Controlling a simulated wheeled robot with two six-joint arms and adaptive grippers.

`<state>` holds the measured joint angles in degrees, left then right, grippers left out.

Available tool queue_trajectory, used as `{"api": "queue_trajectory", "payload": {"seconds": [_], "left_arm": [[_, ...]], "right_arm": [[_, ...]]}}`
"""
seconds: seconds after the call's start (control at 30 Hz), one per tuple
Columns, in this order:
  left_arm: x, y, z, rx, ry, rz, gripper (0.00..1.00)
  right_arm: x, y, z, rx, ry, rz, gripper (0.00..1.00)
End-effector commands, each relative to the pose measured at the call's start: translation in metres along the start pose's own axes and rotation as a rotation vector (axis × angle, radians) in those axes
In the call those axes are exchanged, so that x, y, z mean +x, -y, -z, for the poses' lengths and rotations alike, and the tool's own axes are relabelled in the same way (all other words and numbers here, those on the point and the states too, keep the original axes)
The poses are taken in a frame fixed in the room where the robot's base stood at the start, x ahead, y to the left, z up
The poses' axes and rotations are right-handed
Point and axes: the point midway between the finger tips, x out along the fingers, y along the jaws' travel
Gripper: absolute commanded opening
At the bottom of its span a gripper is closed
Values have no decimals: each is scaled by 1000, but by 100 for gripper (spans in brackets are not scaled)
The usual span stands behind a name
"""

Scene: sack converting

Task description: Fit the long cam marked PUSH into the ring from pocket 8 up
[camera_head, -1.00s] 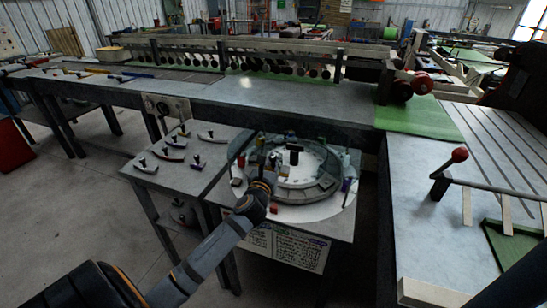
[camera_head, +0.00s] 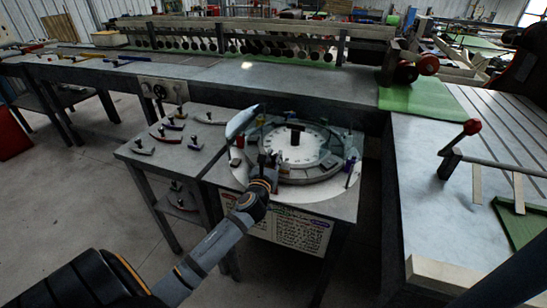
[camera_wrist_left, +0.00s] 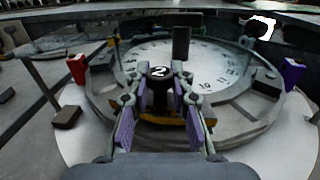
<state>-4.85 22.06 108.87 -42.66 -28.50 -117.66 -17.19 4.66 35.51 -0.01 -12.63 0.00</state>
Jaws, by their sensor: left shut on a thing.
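My left gripper (camera_head: 268,161) is over the near side of the grey ring (camera_head: 330,169) on the round white table. It is shut on a piece with a black knob marked 2 (camera_wrist_left: 160,73). A yellow-orange part (camera_wrist_left: 168,120) shows low between the fingers (camera_wrist_left: 160,112); whether it belongs to the held piece or is seated in the ring, I cannot tell. The ring surrounds a white numbered dial (camera_wrist_left: 213,67) with a dark upright block (camera_wrist_left: 181,43). Several knobbed cams (camera_head: 165,138) lie on the side table. I cannot read a PUSH mark. My right gripper is not seen.
A red block (camera_wrist_left: 76,69) and a purple block (camera_wrist_left: 293,73) stand around the ring. A pale blue glossy panel (camera_head: 242,121) stands at the ring's left back. The long bench (camera_head: 285,88) runs behind. A printed sheet (camera_head: 290,229) hangs in front.

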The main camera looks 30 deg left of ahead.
Motion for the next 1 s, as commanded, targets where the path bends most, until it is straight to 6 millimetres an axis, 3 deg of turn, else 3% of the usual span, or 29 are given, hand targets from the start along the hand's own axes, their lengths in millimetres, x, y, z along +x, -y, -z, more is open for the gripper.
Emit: {"api": "queue_trajectory", "payload": {"seconds": [0.5,0.53,0.7,1.0], "left_arm": [[0,0,10,-1,0,0,0],[0,0,10,-1,0,1,23],[0,0,9,-1,0,0,46],[0,0,10,0,-1,0,48]], "right_arm": [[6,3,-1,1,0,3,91],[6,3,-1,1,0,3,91],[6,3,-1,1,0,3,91],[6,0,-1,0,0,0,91]]}}
